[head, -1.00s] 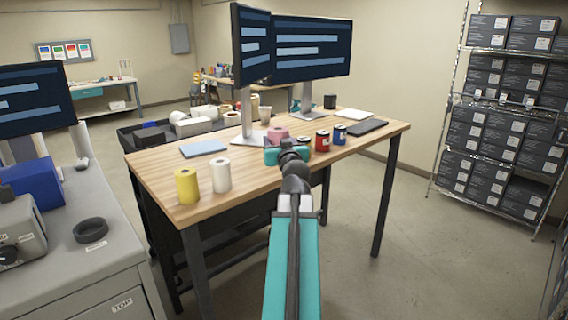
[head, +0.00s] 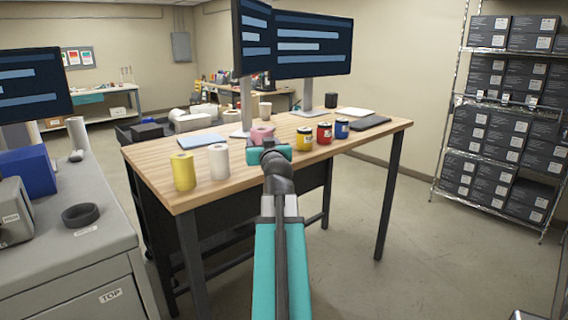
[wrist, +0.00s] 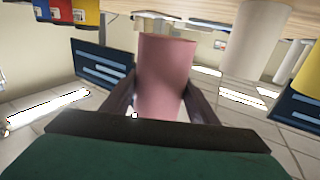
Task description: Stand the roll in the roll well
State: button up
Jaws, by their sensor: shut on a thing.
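A pink roll (head: 262,135) is in my gripper (wrist: 162,92), which is shut on it; in the wrist view the roll (wrist: 166,70) stands between the two dark fingers. In the head view the teal gripper body hides part of the roll, over the wooden table. A low black ring (head: 81,215), which looks like the roll well, lies on the grey cabinet top at the left, behind a small label. It is empty and well apart from my gripper.
A yellow roll (head: 183,171) and a white roll (head: 219,162) stand on the wooden table (head: 150,160), left of my gripper. Yellow, red and blue jars stand to its right. Monitors rise behind.

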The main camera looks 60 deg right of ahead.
jog(key=shift+w+a+f+b, duration=0.45)
jog(key=shift+f+b, duration=0.15)
jog(key=shift+b, duration=0.2)
jog(key=shift+d, duration=0.1)
jog(key=shift+w+d, duration=0.35)
jog(key=shift+d, duration=0.1)
jog(key=s+d+p+x, duration=0.1)
jog(key=x, duration=0.5)
jog(key=f+p+x, duration=0.1)
jog(key=x, duration=0.6)
jog(key=shift+s+d+f+p, duration=0.2)
jog(key=shift+s+d+p, duration=0.15)
jog(key=shift+d, duration=0.1)
jog(key=shift+w, duration=0.1)
jog(key=shift+w+d+f+p, duration=0.1)
jog(key=shift+d+f, duration=0.1)
jog(key=shift+f, duration=0.4)
jog(key=shift+w+d+f+p, duration=0.1)
jog(key=shift+d+f+p, duration=0.05)
jog(key=shift+f, duration=0.5)
jog(key=shift+w+d+f+p, duration=0.1)
jog(key=shift+d+f, duration=0.1)
jog(key=shift+f, duration=0.4)
